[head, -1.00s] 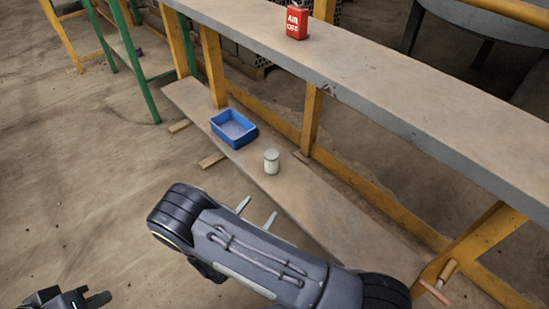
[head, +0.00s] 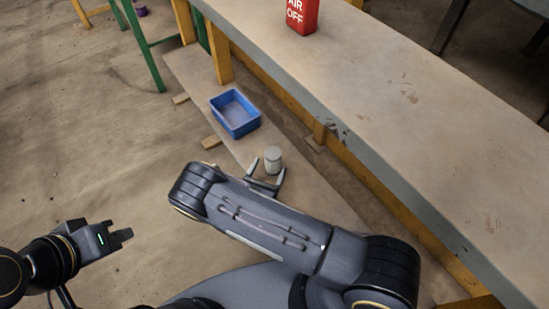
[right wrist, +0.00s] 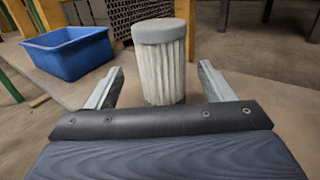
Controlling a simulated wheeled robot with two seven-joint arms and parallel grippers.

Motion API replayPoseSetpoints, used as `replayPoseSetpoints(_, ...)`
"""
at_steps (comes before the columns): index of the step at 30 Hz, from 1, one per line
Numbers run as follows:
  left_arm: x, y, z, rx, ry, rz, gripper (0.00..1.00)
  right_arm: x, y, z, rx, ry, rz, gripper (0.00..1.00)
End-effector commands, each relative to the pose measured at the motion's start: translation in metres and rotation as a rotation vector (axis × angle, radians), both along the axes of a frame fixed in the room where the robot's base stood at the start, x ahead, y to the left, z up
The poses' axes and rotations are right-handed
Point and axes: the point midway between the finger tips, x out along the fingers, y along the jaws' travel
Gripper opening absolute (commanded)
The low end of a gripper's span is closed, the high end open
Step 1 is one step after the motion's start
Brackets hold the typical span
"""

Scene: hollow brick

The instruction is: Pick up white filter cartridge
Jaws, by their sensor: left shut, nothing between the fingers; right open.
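The white filter cartridge (head: 273,159) stands upright on the low plank shelf, just beyond my right gripper. In the right wrist view the cartridge (right wrist: 160,62) shows pleated white sides and a grey cap. My right gripper (head: 267,172) is open, and its fingers point toward the cartridge. In the right wrist view the fingers (right wrist: 161,85) lie left and right of the cartridge's lower part, with gaps on both sides. Whether the cartridge is between the tips or just past them is hard to tell. My left gripper (head: 126,234) is shut and empty, over the floor at lower left.
A blue bin (head: 235,114) stands on the low shelf (head: 205,82) beyond the cartridge, and also shows in the right wrist view (right wrist: 68,53). The upper bench top (head: 400,120) overhangs to the right, with a red "AIR OFF" block (head: 298,16) on it. Open floor lies left.

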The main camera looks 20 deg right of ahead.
Motion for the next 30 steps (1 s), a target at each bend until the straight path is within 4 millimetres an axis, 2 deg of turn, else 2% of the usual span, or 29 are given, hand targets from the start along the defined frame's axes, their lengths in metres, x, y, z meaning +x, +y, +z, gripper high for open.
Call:
replayPoseSetpoints(10, 0.0, 0.0, -0.015, 0.0, 0.0, 0.0, 0.0, 0.037, -0.031, -0.001, 0.002, -0.001, -0.004, 0.75)
replayPoseSetpoints(20, 0.0, 0.0, -0.015, 0.0, 0.0, 0.0, 0.0, 0.042, -0.034, 0.0, 0.001, 0.001, -0.001, 0.74)
replayPoseSetpoints(30, 0.0, 0.0, -0.015, 0.0, 0.0, 0.0, 0.0, 0.042, -0.034, 0.0, 0.001, 0.001, -0.002, 0.3)
